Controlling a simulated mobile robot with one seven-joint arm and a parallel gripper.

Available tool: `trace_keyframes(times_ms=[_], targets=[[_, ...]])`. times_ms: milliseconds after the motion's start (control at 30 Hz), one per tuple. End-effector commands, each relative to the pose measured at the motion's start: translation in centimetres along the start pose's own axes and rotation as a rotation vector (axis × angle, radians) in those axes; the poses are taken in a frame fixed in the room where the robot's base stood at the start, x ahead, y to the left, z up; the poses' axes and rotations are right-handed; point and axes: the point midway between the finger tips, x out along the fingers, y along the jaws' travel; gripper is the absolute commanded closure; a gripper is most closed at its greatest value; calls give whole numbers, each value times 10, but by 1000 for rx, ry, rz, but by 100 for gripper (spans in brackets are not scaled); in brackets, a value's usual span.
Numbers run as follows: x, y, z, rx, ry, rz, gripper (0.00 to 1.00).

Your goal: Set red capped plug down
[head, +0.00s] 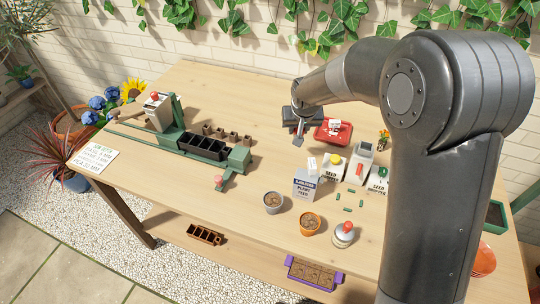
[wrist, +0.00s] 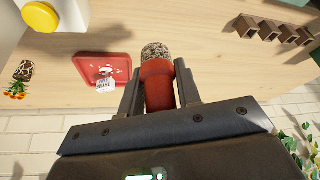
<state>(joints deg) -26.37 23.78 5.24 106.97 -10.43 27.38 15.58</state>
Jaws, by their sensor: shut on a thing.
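In the wrist view my gripper (wrist: 158,78) is shut on the red capped plug (wrist: 158,84). The plug's red part sits between the two fingers, and its speckled brown end points away from my gripper. I cannot tell whether that end touches the table. In the head view my gripper (head: 299,135) is over the back of the wooden table (head: 262,105), just left of the red tray (head: 347,138). The plug is hidden there. The red tray also shows in the wrist view (wrist: 88,72), apart from the plug, with a white label on it.
Several small brown pots (head: 232,137) stand left of my gripper, behind a black cell tray (head: 203,147). White dispensers (head: 376,180) and an orange-flowered plug (head: 383,141) stand to the right. Bare wood lies between the pots and the red tray. A brick wall with ivy is behind.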

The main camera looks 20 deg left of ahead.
Motion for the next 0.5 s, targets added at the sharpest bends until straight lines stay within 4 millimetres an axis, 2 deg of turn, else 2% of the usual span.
trace_keyframes(times_ms=[100,200,267,500], targets=[[-2,18,5,15,2,6,91],[1,19,7,15,1,7,91],[6,12,7,13,0,7,91],[43,-37,3,11,-1,8,91]])
